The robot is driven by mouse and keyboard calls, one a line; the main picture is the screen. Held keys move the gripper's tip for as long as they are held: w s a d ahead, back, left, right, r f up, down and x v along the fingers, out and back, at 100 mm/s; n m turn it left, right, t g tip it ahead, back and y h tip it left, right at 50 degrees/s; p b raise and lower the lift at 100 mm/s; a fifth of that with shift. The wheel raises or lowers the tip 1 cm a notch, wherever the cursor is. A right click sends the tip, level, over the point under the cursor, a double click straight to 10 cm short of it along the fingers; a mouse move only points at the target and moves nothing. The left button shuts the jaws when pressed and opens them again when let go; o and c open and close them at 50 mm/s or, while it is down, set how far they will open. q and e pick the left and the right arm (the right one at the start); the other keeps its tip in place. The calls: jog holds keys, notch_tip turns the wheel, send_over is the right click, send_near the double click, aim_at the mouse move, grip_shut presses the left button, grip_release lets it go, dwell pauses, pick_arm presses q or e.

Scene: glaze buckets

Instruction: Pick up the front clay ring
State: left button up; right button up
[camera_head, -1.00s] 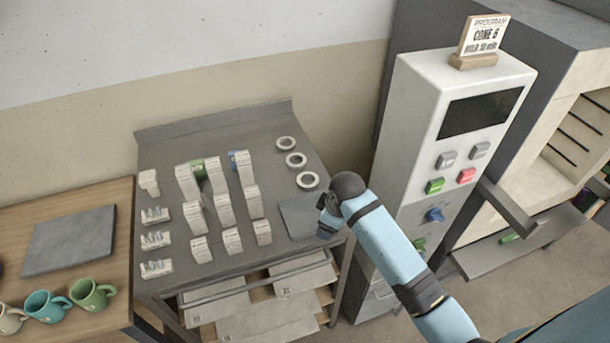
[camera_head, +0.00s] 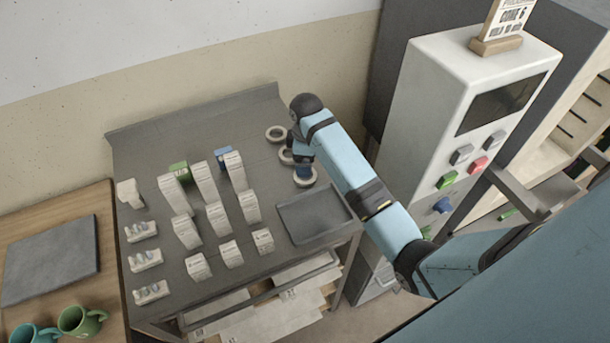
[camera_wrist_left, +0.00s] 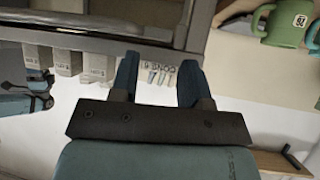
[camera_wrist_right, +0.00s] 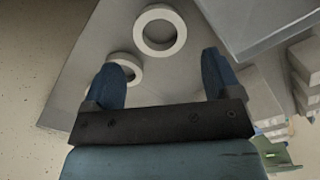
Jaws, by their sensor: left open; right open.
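Three pale clay rings lie in a row on the grey table: the back ring (camera_head: 268,137), the middle ring (camera_head: 283,157) and the front ring (camera_head: 311,182), nearest the dark tray. My right gripper (camera_head: 303,166) is over the front ring and partly hides it and the middle ring. In the right wrist view the open, empty right gripper (camera_wrist_right: 160,58) has the front ring (camera_wrist_right: 160,51) ahead between its fingertips. The middle ring (camera_wrist_right: 138,67) shows partly behind one finger. My left gripper (camera_wrist_left: 159,76) is open and empty in its wrist view, outside the head view.
A dark tray (camera_head: 316,219) lies just in front of the rings. Several white blocks (camera_head: 219,217) stand in rows to their left. The white control cabinet (camera_head: 432,110) stands close on the right. Mugs (camera_head: 80,321) and a grey slab (camera_head: 52,258) are on the wooden table at left.

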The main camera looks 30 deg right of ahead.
jog(key=shift+w+f, duration=0.2)
jog(key=shift+f, duration=0.65)
jog(key=f, duration=0.1)
jog(key=f+p, duration=0.1)
jog(key=f, duration=0.2)
jog(key=shift+s, duration=0.25)
jog(key=shift+w+d+f, duration=0.1)
jog(key=shift+f, duration=0.5)
jog(key=c, duration=0.7)
